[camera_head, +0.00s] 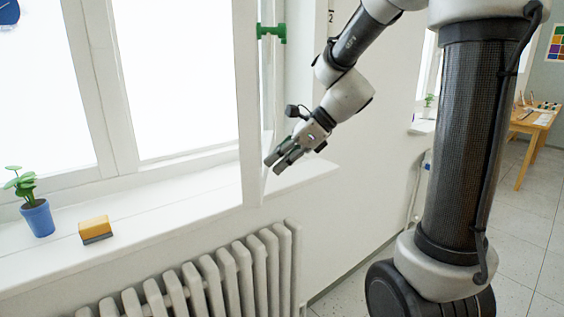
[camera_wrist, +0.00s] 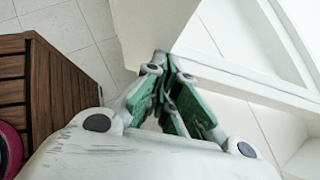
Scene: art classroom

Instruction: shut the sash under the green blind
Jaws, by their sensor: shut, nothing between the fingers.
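The white sash (camera_head: 250,110) stands swung into the room, its upright edge in front of the sill. In the wrist view the closed fingers (camera_wrist: 172,78) with green sides point at white framework, possibly the sash.
A blue pot with a plant (camera_head: 38,217) and a yellow block (camera_head: 95,230) stand on the white sill (camera_head: 160,215). A ribbed radiator (camera_head: 225,275) is below. A wooden table (camera_head: 533,120) stands far right. The wrist view shows brown slatted wood (camera_wrist: 45,95).

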